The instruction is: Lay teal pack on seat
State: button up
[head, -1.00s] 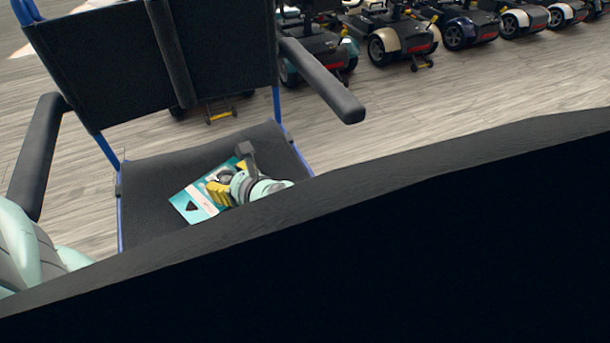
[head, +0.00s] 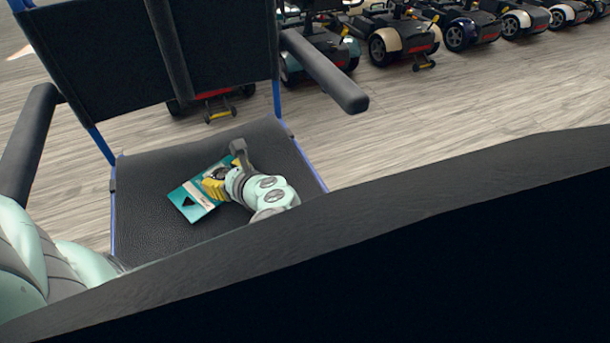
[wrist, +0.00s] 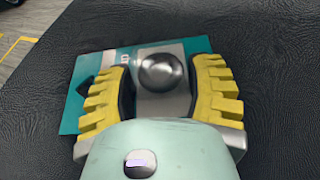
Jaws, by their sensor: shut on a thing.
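The teal pack (head: 192,206) is a flat teal box with a white label and a dark triangle mark. It is at the black seat (head: 150,222) of a blue-framed chair, over its middle. My gripper (head: 212,186), with yellow ridged fingers, is shut on the pack. In the wrist view my gripper (wrist: 160,90) has a finger on either side of a grey middle part, with the teal pack (wrist: 88,85) showing behind and the black seat (wrist: 270,60) around it. Whether the pack touches the seat I cannot tell. Part of the pack is hidden by the fingers.
The chair has a black backrest (head: 105,65) behind the seat and armrests at the left (head: 28,135) and right (head: 325,70). Several scooters (head: 400,35) stand in a row behind. A large dark surface (head: 420,260) fills the foreground.

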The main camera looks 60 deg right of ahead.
jog(key=shift+f, duration=0.3)
jog(key=o, duration=1.2)
jog(key=shift+s, duration=0.1)
jog(key=shift+r, duration=0.45)
jog(key=p+v, duration=0.4)
jog(key=v, duration=0.8)
jog(key=shift+r, duration=0.1)
